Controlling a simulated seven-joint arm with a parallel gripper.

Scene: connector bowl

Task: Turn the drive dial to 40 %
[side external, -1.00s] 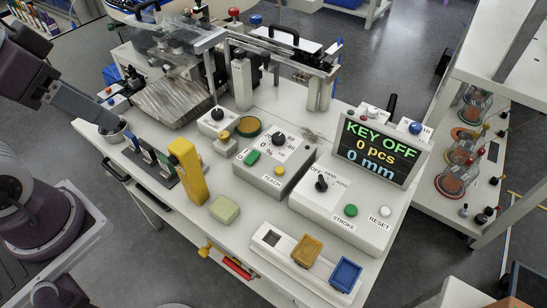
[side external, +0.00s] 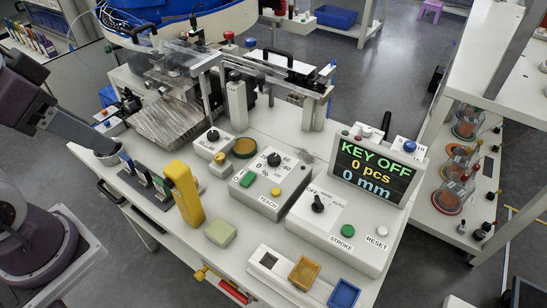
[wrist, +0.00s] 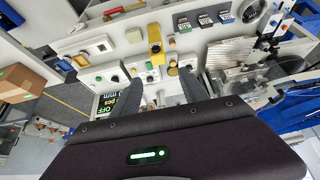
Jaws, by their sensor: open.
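The drive dial (side external: 274,159) appears to be the black knob with percent marks on the grey TEACH box (side external: 262,200), beside a green button (side external: 247,179) and a yellow button (side external: 276,191). A "0 %" label is legible by it; the pointer's exact setting is too small to read. My gripper (wrist: 157,98) shows in the wrist view with its two dark fingers spread and nothing between them. The TEACH box lies beyond the fingers there, with a gap. The gripper itself cannot be made out in the side view.
The display (side external: 374,170) reads KEY OFF, 0 pcs, 0 mm. A box with a black OFF/HAND/AUTO selector (side external: 318,203) stands right of the TEACH box. A yellow post (side external: 184,194) rises to its left. Another black knob (side external: 213,136) sits on a small box behind left.

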